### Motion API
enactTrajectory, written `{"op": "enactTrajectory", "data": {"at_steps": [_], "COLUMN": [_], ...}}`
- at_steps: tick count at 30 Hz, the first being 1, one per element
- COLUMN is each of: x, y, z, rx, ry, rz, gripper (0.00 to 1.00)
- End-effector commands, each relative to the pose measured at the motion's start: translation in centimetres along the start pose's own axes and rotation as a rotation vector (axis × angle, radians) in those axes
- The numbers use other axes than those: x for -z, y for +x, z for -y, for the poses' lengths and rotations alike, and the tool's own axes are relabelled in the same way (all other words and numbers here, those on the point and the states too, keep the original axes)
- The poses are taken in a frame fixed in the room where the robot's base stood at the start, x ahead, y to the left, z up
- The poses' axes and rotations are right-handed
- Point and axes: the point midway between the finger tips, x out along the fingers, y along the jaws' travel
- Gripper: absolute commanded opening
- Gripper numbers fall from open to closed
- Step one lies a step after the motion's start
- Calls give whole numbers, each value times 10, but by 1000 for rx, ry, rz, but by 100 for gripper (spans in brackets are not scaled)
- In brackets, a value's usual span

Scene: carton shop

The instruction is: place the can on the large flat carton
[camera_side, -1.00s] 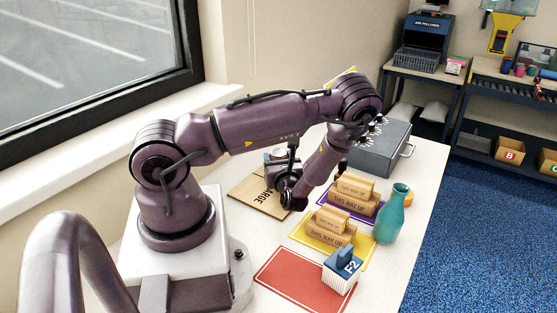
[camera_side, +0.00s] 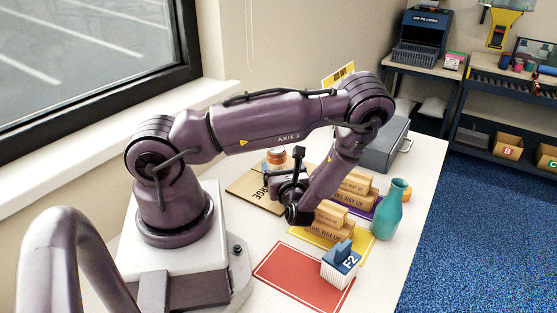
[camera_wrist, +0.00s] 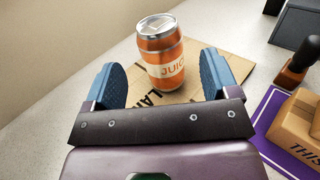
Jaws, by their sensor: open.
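The large flat carton (camera_side: 250,190) lies flat on the table, marked "LARGE"; part of it also shows in the wrist view (camera_wrist: 235,64). The orange juice can (camera_wrist: 160,55) with a silver top stands upright, and in the wrist view its base appears to rest on the carton. In the side view the can (camera_side: 276,156) is partly hidden. My gripper (camera_wrist: 162,72) is open, with blue pads on both sides of the can's lower part and gaps visible between them and the can. The side view shows my gripper (camera_side: 272,170) low over the carton.
Small cartons (camera_side: 328,222) stand on a yellow mat (camera_side: 300,233) and more (camera_side: 357,184) on a purple mat. A teal vase (camera_side: 388,212) is to the right. A blue-and-white F2 block (camera_side: 341,266) sits on a red mat (camera_side: 290,275). A grey case (camera_side: 385,150) is behind.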

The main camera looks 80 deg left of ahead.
Motion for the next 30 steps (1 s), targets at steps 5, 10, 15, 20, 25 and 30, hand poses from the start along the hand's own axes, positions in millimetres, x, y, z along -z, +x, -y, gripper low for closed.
{"op": "enactTrajectory", "data": {"at_steps": [5, 10, 15, 20, 25, 30], "x": [-6, -40, -86, -124, -161, -199], "y": [-14, -25, -48, -77, -111, -148], "z": [1, 5, 1, -4, -10, -16], "rx": [-23, -170, -400, -589, -750, -867], "ry": [-28, -190, -447, -682, -923, -1152], "rz": [-7, -62, -200, -377, -610, -882], "gripper": [81, 81, 81, 81, 81, 81]}}
